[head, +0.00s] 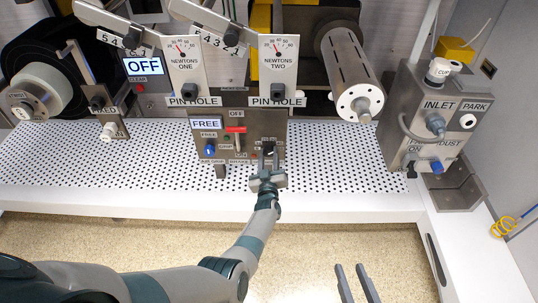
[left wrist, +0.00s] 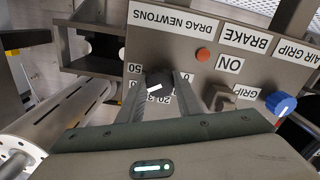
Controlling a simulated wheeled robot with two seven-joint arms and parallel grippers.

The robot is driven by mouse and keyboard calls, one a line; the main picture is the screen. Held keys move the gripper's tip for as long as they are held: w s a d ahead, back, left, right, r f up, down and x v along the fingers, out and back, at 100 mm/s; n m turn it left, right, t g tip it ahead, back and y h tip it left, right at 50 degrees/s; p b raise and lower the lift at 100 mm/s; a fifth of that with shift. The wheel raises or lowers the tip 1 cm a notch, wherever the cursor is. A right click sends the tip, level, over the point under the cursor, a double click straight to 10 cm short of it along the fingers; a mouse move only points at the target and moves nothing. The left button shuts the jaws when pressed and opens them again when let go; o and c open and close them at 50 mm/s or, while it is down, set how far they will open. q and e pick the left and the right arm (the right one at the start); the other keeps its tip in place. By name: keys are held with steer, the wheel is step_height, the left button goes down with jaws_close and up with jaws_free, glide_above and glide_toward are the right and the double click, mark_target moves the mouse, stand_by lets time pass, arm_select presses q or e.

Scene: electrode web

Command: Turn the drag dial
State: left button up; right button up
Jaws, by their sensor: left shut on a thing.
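The drag dial is a black knob with a white pointer mark, seen in the left wrist view (left wrist: 158,80) on a grey panel beside the upside-down DRAG NEWTONS label (left wrist: 165,20). Scale numbers ring it, partly hidden by my fingers. My left gripper (left wrist: 160,88) has its fingers on either side of the dial and is shut on it. In the head view my left gripper (head: 268,172) reaches the lower right of the panel (head: 213,168) and the dial shows just above it. My right gripper (head: 350,266) is open and empty at the bottom, over the floor.
The panel also carries a red lever (head: 236,129), a blue knob (head: 210,149) and a FREE display (head: 206,124). An OFF display (head: 142,65) and two newton gauges stand above. A slotted roller (head: 352,75) is at the right. The perforated table (head: 345,175) is mostly clear.

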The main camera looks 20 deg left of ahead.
arm_select(q)
steer(key=shift+f+m, duration=0.1)
steer(key=shift+m, duration=0.3)
arm_select(e)
steer(key=shift+s+f, duration=0.1)
steer(key=shift+f, duration=0.1)
arm_select(q)
steer(key=o, duration=1)
steer(key=shift+o, duration=0.2)
steer(key=shift+s, duration=0.1)
arm_select(e)
steer(key=shift+d, duration=0.1)
